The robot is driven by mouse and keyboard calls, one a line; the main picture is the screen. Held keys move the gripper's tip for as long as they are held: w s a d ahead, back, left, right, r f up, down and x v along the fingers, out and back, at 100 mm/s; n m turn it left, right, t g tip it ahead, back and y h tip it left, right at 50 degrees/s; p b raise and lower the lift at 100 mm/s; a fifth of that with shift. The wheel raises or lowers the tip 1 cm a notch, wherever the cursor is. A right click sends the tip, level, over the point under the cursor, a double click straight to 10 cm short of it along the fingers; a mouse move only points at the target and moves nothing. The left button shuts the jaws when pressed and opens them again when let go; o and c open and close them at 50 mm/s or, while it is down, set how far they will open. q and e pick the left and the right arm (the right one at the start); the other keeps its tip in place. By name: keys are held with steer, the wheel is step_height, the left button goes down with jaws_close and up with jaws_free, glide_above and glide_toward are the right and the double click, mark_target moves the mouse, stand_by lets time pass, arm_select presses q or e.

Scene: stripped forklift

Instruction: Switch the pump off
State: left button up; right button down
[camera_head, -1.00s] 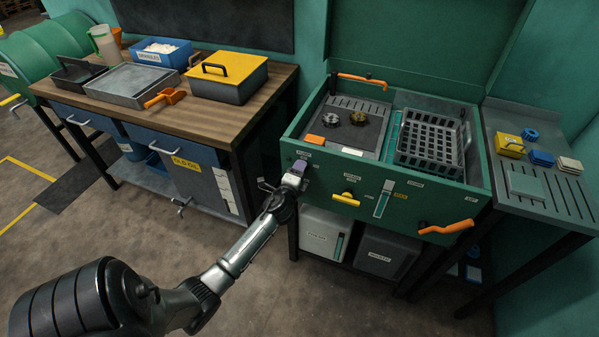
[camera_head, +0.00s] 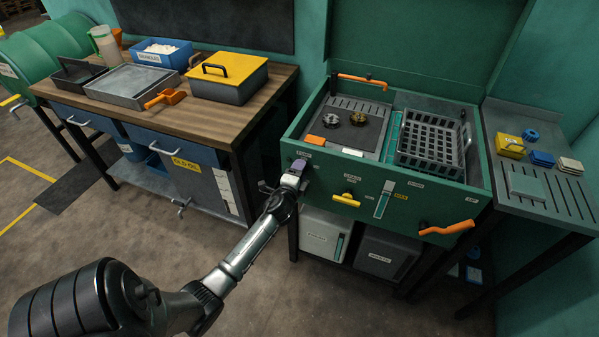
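The green wash station (camera_head: 335,188) stands right of centre. Its front panel carries small labels, a yellow handle (camera_head: 346,200), a level gauge (camera_head: 383,200) and an orange lever (camera_head: 447,228). My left gripper (camera_head: 293,176) is at the panel's upper left corner, just under a small label (camera_head: 304,154) too small to read. A small purple-grey piece (camera_head: 297,167) shows at its fingertips; I cannot tell whether it is a switch. The gripper hides the panel behind it. I cannot tell whether its fingers are open or shut. My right gripper is not in view.
An orange spout (camera_head: 362,80), a black crate (camera_head: 433,140) and two round metal parts are in the station's top. A side shelf (camera_head: 540,190) on the right holds small blocks. A wooden workbench (camera_head: 215,118) stands left. The floor between is clear.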

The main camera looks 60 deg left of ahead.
arm_select(q)
steer(key=p+v, duration=0.2)
steer(key=v, duration=1.1)
steer(key=shift+s+d, duration=0.2)
steer(key=shift+s, duration=0.1)
stand_by(0.4)
